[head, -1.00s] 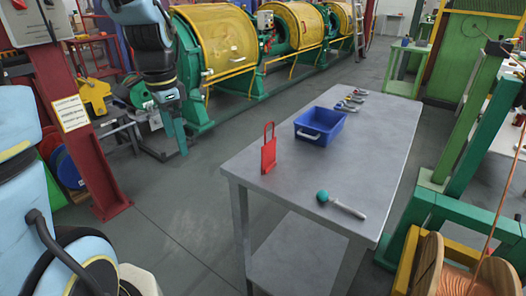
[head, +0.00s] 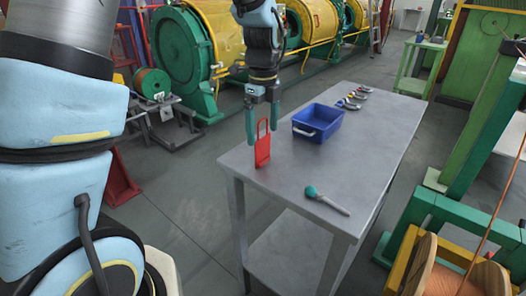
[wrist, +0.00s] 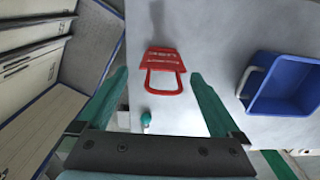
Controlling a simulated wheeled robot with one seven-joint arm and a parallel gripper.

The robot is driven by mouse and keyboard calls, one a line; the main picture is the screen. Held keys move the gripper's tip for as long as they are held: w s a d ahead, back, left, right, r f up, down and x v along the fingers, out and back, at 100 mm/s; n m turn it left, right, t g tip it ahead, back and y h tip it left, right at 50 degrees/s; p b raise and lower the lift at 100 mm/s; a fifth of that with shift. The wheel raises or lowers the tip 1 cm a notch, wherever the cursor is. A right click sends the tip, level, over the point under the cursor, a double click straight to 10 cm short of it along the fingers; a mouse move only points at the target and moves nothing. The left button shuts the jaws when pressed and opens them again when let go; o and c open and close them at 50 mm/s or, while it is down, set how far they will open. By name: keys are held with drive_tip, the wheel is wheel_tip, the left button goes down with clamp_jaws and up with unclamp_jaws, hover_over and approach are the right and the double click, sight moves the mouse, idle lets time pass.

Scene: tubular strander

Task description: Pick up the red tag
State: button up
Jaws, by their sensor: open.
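The red tag (head: 262,154) stands upright near the left edge of the grey table (head: 318,172), its loop handle on top. In the wrist view the red tag (wrist: 163,62) shows white lettering and its loop toward me, between the two fingers. My gripper (head: 262,133) is open, pointing down, with its green fingertips at about the height of the loop in the head view. In the wrist view my gripper (wrist: 160,82) has nothing between its fingers that it grips. I cannot tell how far the fingers are from the tag.
A blue bin (head: 318,122) stands right of the tag. A teal-knobbed tool (head: 326,200) lies nearer the front, and several small colored items (head: 351,98) lie at the back. The table's right half is mostly clear. Yellow and green strander drums (head: 225,35) stand behind.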

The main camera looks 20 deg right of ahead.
sight(263, 137)
drive_tip(key=shift+w+f+p, duration=0.2)
drive_tip(key=shift+f+p, duration=0.65)
drive_tip(key=shift+f, duration=1.75)
drive_tip(key=shift+d, duration=0.1)
drive_tip(key=c, duration=1.2)
